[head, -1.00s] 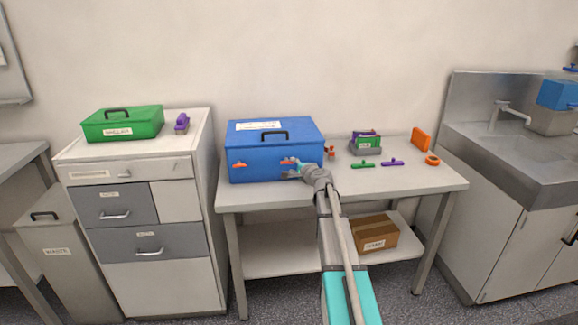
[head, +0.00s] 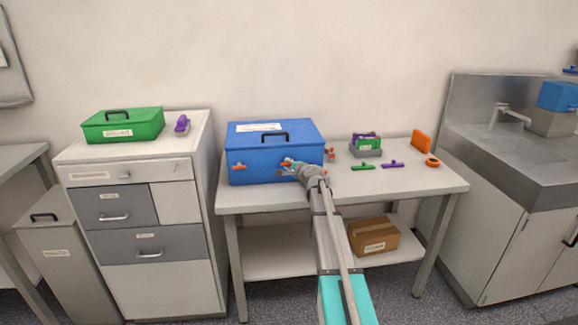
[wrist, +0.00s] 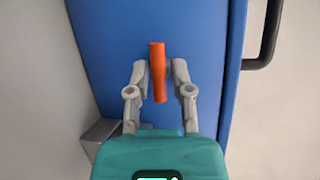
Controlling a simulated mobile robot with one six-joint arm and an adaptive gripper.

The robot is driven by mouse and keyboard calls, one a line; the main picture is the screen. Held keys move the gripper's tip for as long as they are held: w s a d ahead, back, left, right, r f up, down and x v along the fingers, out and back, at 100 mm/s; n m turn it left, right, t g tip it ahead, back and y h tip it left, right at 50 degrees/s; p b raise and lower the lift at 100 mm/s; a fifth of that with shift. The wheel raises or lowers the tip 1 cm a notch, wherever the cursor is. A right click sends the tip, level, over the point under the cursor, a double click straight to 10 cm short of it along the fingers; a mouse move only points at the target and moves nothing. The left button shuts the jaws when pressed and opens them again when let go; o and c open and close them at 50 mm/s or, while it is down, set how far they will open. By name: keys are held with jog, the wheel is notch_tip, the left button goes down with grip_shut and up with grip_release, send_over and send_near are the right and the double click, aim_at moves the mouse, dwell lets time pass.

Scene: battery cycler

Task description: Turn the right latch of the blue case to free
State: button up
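The blue case (head: 300,172) stands shut on the table, its black handle (head: 274,135) on the lid. In the wrist view the latch (wrist: 158,52) stands lengthwise between the fingertips of my gripper (wrist: 159,75). The left latch (head: 239,167) is orange and lies level.
A small grey bin (head: 366,152), green (head: 363,167) and purple (head: 393,164) pieces and an orange ring (head: 432,162) lie to the right on the table. A green case (head: 123,125) stands on the left cabinet. The table's front right is clear.

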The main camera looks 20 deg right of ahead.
grip_shut()
jog(key=shift+s+f+n, duration=0.1)
jog(key=shift+n, duration=0.2)
jog(key=o, duration=0.5)
grip_release()
jog(key=shift+f, duration=0.1)
jog(key=shift+o, duration=0.5)
